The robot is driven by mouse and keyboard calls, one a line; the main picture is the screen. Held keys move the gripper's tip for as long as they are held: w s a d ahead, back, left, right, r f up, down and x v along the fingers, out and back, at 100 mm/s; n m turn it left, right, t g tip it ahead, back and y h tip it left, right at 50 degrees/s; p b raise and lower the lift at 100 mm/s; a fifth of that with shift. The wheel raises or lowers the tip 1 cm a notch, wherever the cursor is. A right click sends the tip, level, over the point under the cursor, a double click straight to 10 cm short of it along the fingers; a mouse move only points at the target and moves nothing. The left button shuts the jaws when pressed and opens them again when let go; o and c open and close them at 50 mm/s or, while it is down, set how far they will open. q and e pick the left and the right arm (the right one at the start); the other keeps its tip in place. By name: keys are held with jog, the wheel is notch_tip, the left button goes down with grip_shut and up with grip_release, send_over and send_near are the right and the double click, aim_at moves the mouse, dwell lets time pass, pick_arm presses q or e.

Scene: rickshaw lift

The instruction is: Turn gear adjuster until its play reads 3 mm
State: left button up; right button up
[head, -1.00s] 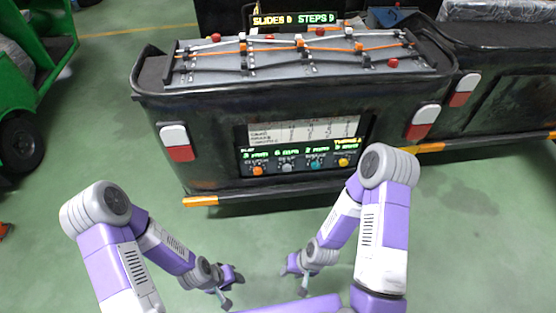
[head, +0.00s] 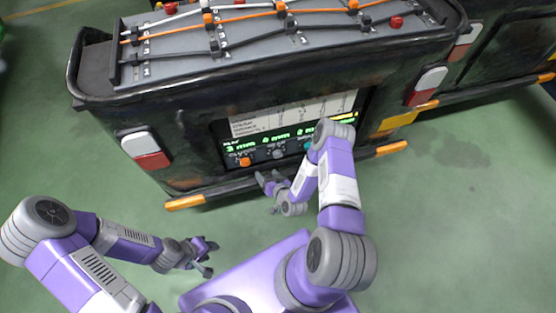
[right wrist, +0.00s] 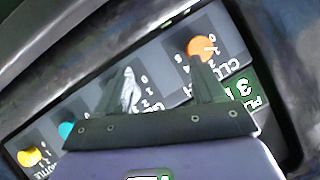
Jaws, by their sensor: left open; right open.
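The grey gear adjuster knob (head: 278,154) is on the rear panel of the black vehicle, second from the left in the head view. The green reading above it looks like 6 mm, but the digits are small. In the right wrist view the pale grey knob (right wrist: 129,88) shows beside the left finger, partly hidden by it. My right gripper (head: 267,181) is open and empty, below and in front of the panel. Its fingers (right wrist: 160,78) point towards the panel, apart from the knob as far as I can tell. My left gripper (head: 210,258) is open and empty, low at the left.
An orange knob (head: 245,162) with a reading of 3 mm is beside the grey one. A teal knob (head: 308,146) and a yellow knob (right wrist: 30,157) are on the other side. A bumper (head: 240,185) juts out below. Green floor is clear at left.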

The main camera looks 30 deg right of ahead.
aim_at(278, 156)
jog(key=s+d+f+m+t+h+b, duration=0.1)
jog(key=s+d+m+t+h+b, duration=0.1)
jog(key=d+t+h, duration=0.3)
jog(key=x, duration=0.2)
jog(key=b+x, duration=0.1)
jog(key=x, duration=0.2)
jog(key=d+b+x, duration=0.1)
jog(key=x, duration=0.2)
jog(key=shift+y, duration=0.3)
jog(key=c, duration=1.1)
jog(key=shift+o, duration=0.2)
